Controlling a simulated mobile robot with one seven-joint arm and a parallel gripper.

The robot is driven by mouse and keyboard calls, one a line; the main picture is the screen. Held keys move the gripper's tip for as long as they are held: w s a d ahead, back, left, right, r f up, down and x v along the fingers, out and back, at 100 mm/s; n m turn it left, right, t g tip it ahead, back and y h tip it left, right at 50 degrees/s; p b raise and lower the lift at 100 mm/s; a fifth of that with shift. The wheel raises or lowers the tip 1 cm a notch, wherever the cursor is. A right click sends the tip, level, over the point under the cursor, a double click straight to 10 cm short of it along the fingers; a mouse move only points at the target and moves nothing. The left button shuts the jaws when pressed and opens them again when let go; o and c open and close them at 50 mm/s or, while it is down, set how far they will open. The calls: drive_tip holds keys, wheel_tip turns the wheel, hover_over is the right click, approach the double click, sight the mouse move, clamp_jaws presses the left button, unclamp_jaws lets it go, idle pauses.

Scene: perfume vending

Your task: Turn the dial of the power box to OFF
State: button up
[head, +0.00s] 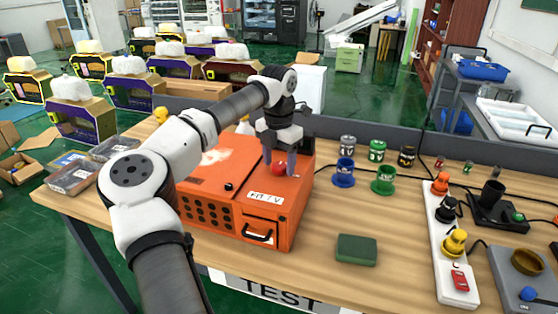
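The orange power box (213,181) stands on the wooden table, with round holes, a black handle and a white label on its front. A red dial (278,169) sits on its top near the right side. My gripper (279,166) points down over the box top, with one finger on each side of the dial. The fingers are apart, and I cannot tell whether they touch the dial. The dial's markings and setting are too small or hidden to read.
Blue (344,174) and green (383,181) cups and several small cans stand right of the box. A dark green block (356,250) lies in front. A white power strip (449,245) with coloured plugs is further right. Clear plastic packs (73,177) lie at the left. A low grey partition runs behind.

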sight(279, 165)
drive_tip(key=shift+r, duration=0.1)
wheel_tip(279, 165, up, 14)
drive_tip(key=b, duration=0.1)
drive_tip(key=shift+b, duration=0.3)
drive_tip(key=shift+f, duration=0.2)
